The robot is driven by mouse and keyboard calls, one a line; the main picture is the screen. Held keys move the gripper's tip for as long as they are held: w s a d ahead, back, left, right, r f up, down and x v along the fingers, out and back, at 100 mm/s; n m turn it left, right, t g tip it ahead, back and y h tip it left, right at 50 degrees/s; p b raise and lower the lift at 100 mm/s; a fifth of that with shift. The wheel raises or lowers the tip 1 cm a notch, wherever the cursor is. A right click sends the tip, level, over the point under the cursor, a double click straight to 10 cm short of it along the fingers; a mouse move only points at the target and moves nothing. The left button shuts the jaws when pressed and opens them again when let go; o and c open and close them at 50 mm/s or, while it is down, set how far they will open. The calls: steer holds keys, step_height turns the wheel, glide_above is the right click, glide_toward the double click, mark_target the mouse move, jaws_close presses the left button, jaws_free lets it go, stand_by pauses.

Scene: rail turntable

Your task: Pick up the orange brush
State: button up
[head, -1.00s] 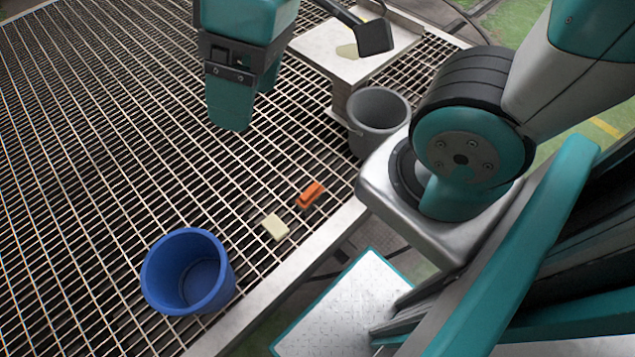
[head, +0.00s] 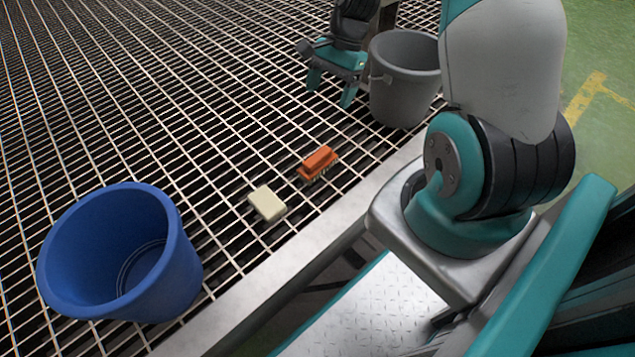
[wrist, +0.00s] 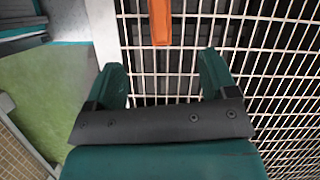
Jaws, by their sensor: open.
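The orange brush (head: 318,162) lies on the metal grating (head: 200,120), bristles down, near the grating's front edge. My gripper (head: 331,92) is open and empty, above the grating, behind the brush and beside the grey bucket in the head view. In the wrist view the orange brush (wrist: 160,22) shows at the top edge, partly cut off, ahead of the gap between my open fingers (wrist: 162,72). The fingers are apart from the brush, with only grating between them.
A cream block (head: 267,204) lies on the grating just left of the brush. A blue bucket (head: 120,255) stands at the lower left, and a grey bucket (head: 405,80) stands at the back right. A metal border (head: 290,262) edges the grating. The grating left of the brush is mostly clear.

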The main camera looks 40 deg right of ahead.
mark_target(318, 156)
steer(key=shift+m, duration=0.6)
steer(key=b+x, duration=0.2)
steer(key=x, duration=0.2)
steer(key=d+b+x, duration=0.1)
steer(key=b+x, duration=0.1)
steer(key=x, duration=0.3)
steer(key=d+f+b+x, duration=0.1)
steer(key=b+x, duration=0.1)
steer(key=x, duration=0.3)
steer(key=shift+s+d, duration=0.1)
steer(key=shift+d, duration=0.1)
steer(key=b+x, duration=0.4)
steer(key=x, duration=0.1)
steer(key=shift+f, duration=0.45)
steer(key=shift+r, duration=0.1)
steer(key=c, duration=1)
